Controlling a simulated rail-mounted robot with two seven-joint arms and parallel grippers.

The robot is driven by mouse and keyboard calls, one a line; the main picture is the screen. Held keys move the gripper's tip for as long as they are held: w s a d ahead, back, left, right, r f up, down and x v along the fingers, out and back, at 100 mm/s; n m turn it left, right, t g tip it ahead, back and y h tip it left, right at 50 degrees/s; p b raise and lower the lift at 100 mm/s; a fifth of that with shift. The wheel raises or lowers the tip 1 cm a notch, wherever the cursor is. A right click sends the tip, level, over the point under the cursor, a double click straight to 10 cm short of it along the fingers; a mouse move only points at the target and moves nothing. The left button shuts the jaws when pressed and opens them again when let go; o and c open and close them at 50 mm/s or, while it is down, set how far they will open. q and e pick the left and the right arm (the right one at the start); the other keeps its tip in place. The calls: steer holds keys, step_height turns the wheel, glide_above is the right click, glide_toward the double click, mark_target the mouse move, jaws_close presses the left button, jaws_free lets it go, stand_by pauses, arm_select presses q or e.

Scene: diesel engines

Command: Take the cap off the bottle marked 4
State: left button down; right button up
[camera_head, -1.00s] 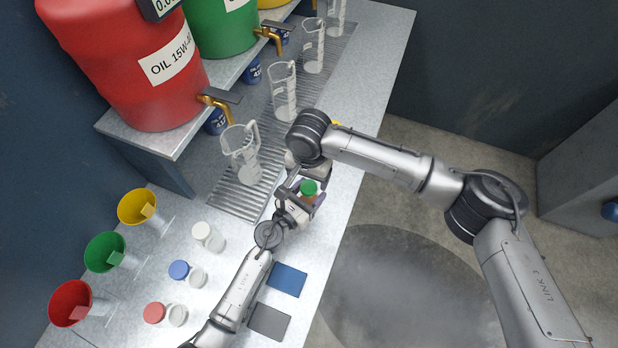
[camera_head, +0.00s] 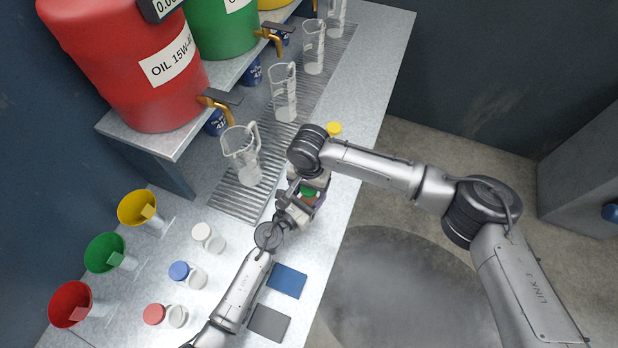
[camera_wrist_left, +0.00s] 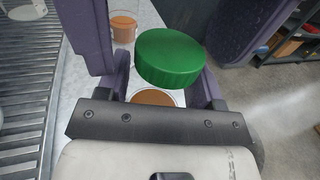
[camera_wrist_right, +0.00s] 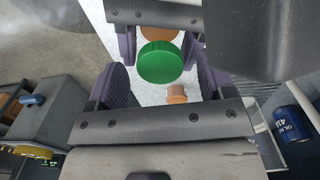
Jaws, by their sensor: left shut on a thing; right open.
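My left gripper (camera_head: 303,205) is shut on an orange-bodied bottle (camera_head: 308,194) with a green cap (camera_head: 309,189). In the left wrist view the green cap (camera_wrist_left: 170,58) stands above the orange body (camera_wrist_left: 155,97), between the left fingers. My right gripper (camera_head: 311,178) is open over the bottle. In the right wrist view the cap (camera_wrist_right: 160,62) lies between its fingers (camera_wrist_right: 163,80), with gaps on both sides. No number on the bottle is readable, and its neck is hidden.
A yellow cap (camera_head: 334,129) shows behind the right wrist. Glass jugs (camera_head: 242,155) stand on the grating to the left. White (camera_head: 201,231), blue (camera_head: 179,270) and red (camera_head: 154,313) caps are at front left. Blue (camera_head: 287,281) and grey (camera_head: 269,322) mats lie near the edge.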

steer(key=shift+f, duration=0.25)
steer(key=shift+c, duration=0.2)
steer(key=c, duration=0.9)
steer(key=o, duration=1)
steer(key=shift+c, duration=0.2)
steer(key=shift+r, duration=2.3)
arm_select(q)
steer(key=shift+c, duration=0.8)
jaws_free()
